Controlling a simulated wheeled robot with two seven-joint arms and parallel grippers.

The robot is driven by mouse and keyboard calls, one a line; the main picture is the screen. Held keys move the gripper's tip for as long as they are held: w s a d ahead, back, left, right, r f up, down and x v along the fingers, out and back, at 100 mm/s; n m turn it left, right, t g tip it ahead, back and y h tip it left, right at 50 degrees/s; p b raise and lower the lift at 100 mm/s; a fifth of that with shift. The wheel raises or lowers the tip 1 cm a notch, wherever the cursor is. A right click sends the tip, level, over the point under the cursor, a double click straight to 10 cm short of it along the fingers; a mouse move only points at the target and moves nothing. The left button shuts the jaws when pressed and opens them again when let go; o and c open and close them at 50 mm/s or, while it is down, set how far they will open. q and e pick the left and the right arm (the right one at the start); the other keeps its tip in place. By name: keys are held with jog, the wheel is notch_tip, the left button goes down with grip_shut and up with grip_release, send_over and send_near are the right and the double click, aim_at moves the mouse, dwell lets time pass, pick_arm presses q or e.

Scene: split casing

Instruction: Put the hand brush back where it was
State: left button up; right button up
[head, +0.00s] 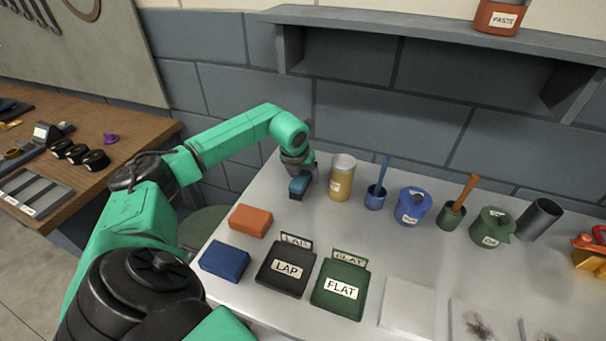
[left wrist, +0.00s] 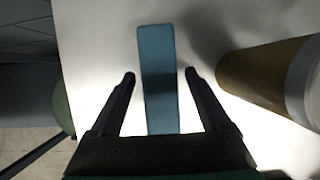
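A teal-blue, bar-shaped thing (head: 298,187) is at the table's back left, under my left gripper (head: 302,176). It may be the hand brush; no bristles show. In the left wrist view the teal bar (left wrist: 159,60) lies between the two dark fingertips of my left gripper (left wrist: 160,74). The fingers are apart, with a light gap on each side of the bar, so the gripper is open and not pressing on it. The bar's lower part is hidden in the head view. My right gripper is not in view.
Orange (head: 250,221) and blue (head: 224,261) blocks and LAP (head: 285,275) and FLAT (head: 340,289) trays lie nearer.

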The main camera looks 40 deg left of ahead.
pick_arm(q)
jog(key=shift+r, duration=0.3)
jog(key=b+v, duration=0.2)
jog(key=v, duration=0.9)
jog(key=shift+s+r+b, duration=0.2)
jog(key=shift+r+b, duration=0.1)
jog(key=shift+b, duration=0.05)
jog(key=shift+d, duration=0.1)
